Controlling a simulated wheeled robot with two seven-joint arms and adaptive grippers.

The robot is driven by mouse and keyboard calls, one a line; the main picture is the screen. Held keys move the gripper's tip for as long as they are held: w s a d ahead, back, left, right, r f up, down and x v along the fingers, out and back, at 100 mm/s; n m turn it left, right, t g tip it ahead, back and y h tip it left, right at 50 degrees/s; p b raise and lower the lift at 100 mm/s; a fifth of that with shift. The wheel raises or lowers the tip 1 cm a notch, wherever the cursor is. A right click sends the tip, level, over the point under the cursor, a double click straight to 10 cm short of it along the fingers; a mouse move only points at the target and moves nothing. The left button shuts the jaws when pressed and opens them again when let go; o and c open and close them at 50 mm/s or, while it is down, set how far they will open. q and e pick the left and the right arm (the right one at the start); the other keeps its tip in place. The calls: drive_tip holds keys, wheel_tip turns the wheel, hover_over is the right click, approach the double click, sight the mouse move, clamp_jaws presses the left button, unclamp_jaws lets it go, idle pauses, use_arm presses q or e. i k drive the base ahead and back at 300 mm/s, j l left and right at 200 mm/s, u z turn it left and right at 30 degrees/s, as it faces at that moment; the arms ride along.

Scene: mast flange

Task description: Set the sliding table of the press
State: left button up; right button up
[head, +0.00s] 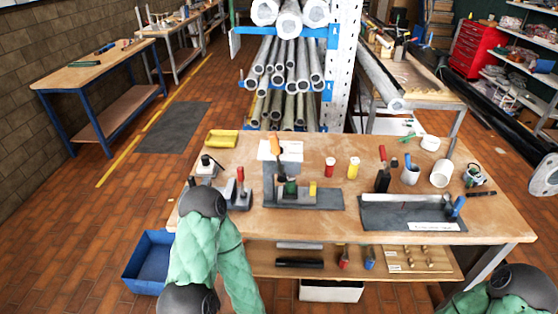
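A small bench press (287,153) with an orange lever stands near the middle of the wooden workbench, with a white label on its upper part. Below its head is a dark base (325,197), with a small green part (291,188) and a yellow block (312,189) on it. The sliding table is too small to tell apart from the base. My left arm is bent at the front left of the bench, its forearm running down out of the picture. My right arm shows only at the lower right corner. Neither gripper is in view.
The workbench (485,215) also holds a red-handled tool (240,188) left of the press, red (330,166) and yellow (353,168) containers, mugs and a dark mat (385,212) at right. A lower shelf holds tools. A blue bin (150,262) stands on the floor.

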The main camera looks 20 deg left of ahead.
sight(302, 194)
drive_tip(key=j+u, duration=1)
drive_tip(key=j, duration=0.1)
